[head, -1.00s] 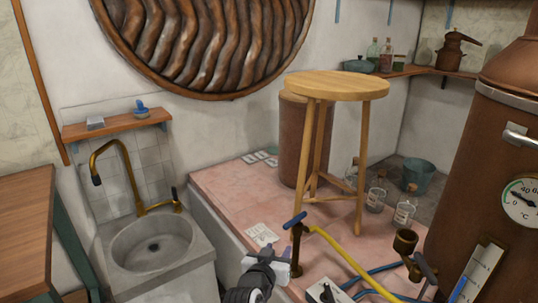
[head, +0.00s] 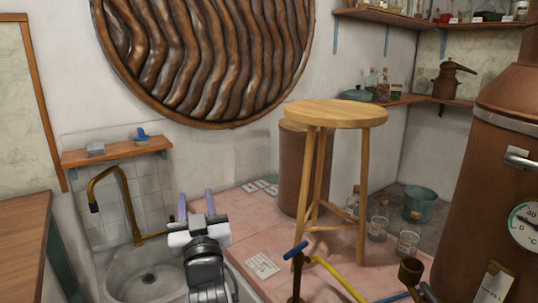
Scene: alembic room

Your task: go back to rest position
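My gripper (head: 196,206) shows in the head view at the lower middle, in front of the sink and the pink platform. Its two purple-tipped fingers stand apart, and the gap between them is empty. My wrist runs from it down to the bottom edge. The gripper appears raised and hides part of the sink basin (head: 140,273) and the platform's left edge.
A wooden stool (head: 334,113) stands on the pink platform (head: 244,240). A blue-handled valve with a yellow pipe (head: 337,278) is at the lower middle. A copper still (head: 490,175) fills the right. A brass tap (head: 125,195) is left of my gripper. A wooden table (head: 22,240) is far left.

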